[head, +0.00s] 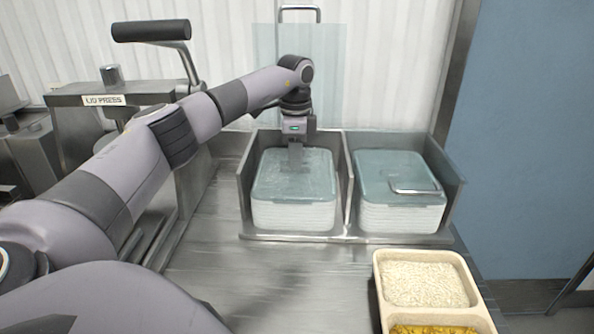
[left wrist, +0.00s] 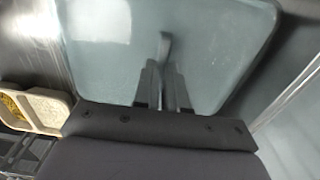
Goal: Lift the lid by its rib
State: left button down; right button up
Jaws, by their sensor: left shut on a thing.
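A stack of clear bluish lids (head: 268,187) sits in the left bay of a metal rack. My left gripper (head: 296,165) points down onto the top lid and is shut on its rib. In the left wrist view the fingers (left wrist: 163,85) close around the grey rib (left wrist: 164,44), which stands up from the lid (left wrist: 105,40). The lid looks level over the stack; I cannot tell whether it is raised off it. The right gripper does not show in either view.
A second stack (head: 380,170) with a metal handle (head: 415,190) fills the right bay. Metal walls (head: 345,185) border the bays. A tan tray (head: 468,268) with rice and yellow food stands at front right. A lid press (head: 105,100) stands at left. The counter's middle is clear.

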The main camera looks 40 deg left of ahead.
pick_arm(q)
jog(key=shift+r, duration=0.15)
jog(key=shift+r+p, duration=0.9)
jog(key=shift+r, duration=1.25)
jog(key=shift+f, duration=0.1)
